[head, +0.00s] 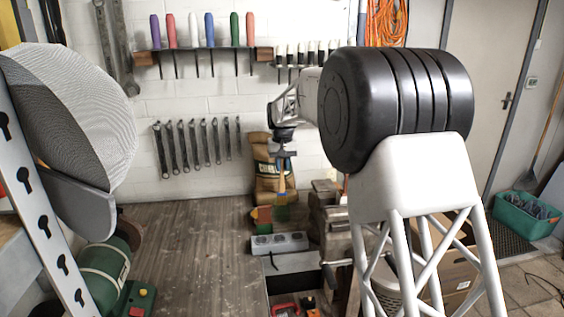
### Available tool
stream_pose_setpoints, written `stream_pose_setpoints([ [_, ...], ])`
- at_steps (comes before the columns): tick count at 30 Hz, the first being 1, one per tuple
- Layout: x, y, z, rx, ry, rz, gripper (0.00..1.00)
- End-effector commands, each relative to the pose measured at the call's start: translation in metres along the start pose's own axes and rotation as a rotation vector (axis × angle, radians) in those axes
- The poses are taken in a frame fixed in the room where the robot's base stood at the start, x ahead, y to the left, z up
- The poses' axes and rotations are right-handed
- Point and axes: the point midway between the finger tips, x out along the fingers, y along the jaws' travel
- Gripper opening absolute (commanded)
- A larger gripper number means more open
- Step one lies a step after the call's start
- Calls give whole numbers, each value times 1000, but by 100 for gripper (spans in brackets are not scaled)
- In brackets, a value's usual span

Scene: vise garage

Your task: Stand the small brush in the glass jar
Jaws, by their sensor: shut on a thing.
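My gripper (284,153) is above the back of the workbench, in front of the wall. It points down and is shut on a thin, tan upright thing (282,178), which seems to be the small brush. The brush hangs below the fingers, and its lower end merges with small orange, yellow and green things (265,215) behind or under it. I cannot tell whether it touches them. The glass jar cannot be made out for sure at this distance.
A brown paper sack (266,165) stands behind the gripper. A grey power strip (279,243) lies in front, and a dark vise (333,222) stands to the right. The wooden bench top (190,240) is clear at left. A green cylinder (103,268) is at the front left.

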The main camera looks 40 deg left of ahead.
Motion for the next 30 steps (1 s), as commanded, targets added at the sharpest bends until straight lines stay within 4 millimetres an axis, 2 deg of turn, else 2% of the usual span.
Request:
stream_pose_setpoints([
  [9, 15, 0, 0, 0, -1, 0, 0],
  [25, 20, 0, 0, 0, -1, 0, 0],
  [26, 20, 0, 0, 0, -1, 0, 20],
  [30, 20, 0, 0, 0, -1, 0, 41],
])
